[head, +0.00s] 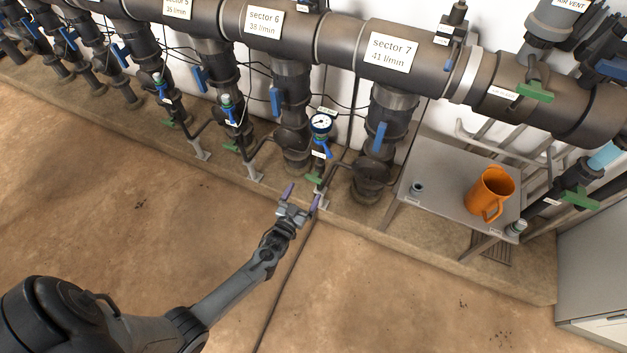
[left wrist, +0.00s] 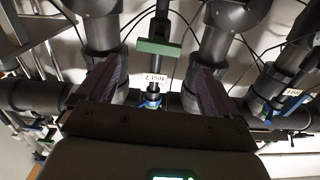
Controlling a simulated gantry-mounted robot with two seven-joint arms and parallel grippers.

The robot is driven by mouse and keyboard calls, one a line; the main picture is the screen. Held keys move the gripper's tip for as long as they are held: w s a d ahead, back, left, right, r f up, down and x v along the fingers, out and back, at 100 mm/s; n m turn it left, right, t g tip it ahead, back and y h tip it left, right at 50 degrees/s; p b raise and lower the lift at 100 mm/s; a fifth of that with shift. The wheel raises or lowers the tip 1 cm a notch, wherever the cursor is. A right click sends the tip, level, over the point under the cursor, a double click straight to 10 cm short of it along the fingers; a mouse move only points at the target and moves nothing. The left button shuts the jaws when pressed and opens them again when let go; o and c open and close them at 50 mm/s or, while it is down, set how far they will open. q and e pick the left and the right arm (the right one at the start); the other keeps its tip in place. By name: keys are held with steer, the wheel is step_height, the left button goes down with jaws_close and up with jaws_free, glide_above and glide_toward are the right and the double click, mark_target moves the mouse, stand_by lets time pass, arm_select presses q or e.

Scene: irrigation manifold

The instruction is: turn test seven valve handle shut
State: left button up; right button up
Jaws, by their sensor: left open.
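The test seven branch has a round gauge (head: 320,123), a blue handle (head: 325,151), a small white label (head: 318,155) and a green handle (head: 313,179) low down. I cannot tell for certain which handle is the test valve's. My left gripper (head: 301,197) is open and empty, with its purple fingers just below and in front of the green handle. In the left wrist view, the green handle (left wrist: 157,47) lies crosswise beyond the gap between the fingers (left wrist: 156,72). The label (left wrist: 155,79) shows upside down there, near a blue part (left wrist: 152,101). No contact shows. My right gripper is out of view.
The sector 7 pipe (head: 393,102), with a blue lever (head: 380,137), stands just right of the branch. A grey table (head: 440,205) with an orange jug (head: 490,194) is further right. Thin black cables run behind the branch. The brown floor (head: 150,210) in front is mostly clear.

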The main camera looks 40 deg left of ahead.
mark_target(312, 179)
arm_select(q)
steer(key=b+x, duration=0.1)
steer(key=x, duration=0.2)
steer(key=b+x, duration=0.2)
steer(key=x, duration=0.1)
steer(key=shift+w+d+f, duration=0.1)
steer(key=shift+w, duration=0.3)
steer(key=shift+w+a, duration=0.25)
steer(key=shift+w, duration=0.35)
steer(key=c, duration=1)
steer(key=shift+o, duration=0.2)
steer(key=shift+n, duration=0.5)
steer(key=o, duration=1)
steer(key=shift+c, duration=0.2)
steer(key=shift+s, duration=0.1)
